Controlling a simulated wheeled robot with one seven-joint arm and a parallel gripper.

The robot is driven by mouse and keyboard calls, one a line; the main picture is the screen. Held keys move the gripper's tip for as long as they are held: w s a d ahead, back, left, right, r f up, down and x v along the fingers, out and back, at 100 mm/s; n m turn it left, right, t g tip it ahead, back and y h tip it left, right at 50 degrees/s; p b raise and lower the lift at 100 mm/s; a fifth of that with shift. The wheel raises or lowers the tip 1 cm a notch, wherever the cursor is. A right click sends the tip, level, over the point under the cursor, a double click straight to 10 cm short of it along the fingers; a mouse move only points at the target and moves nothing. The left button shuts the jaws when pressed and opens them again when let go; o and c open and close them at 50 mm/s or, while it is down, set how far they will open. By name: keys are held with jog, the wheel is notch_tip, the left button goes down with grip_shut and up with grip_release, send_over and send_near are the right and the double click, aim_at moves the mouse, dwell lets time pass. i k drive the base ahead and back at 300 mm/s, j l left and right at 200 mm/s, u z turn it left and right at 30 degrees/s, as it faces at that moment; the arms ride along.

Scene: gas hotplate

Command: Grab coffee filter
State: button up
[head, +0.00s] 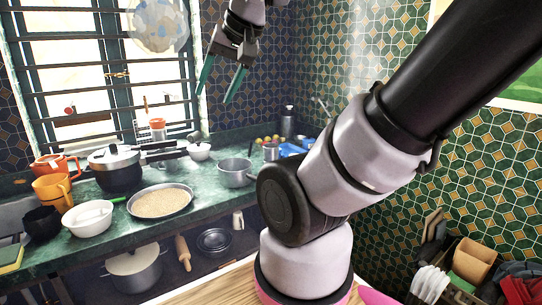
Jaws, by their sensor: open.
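My gripper (214,96) hangs at the top centre of the head view, in front of the window's right edge. Its two green fingers point down and are apart, with nothing between them. It is well above the counter. I cannot pick out the coffee filter for certain. A small black cup-shaped thing (42,225) stands at the counter's left end, beside orange mugs (53,190) and a white bowl (88,218); its kind is unclear.
The green counter (150,234) holds a pressure cooker (116,168), a pan of grain (160,203) and a grey pot (236,172). Window bars (108,72) stand behind. A lower shelf holds a lidded pot (134,269). My arm crosses the right side.

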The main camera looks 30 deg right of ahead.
aim_at(270, 150)
jog(key=i+l, duration=0.2)
jog(key=i, duration=0.2)
jog(key=i+l, duration=0.25)
jog(key=i, duration=0.15)
jog(key=i+z, duration=0.15)
jog(key=z, duration=2.25)
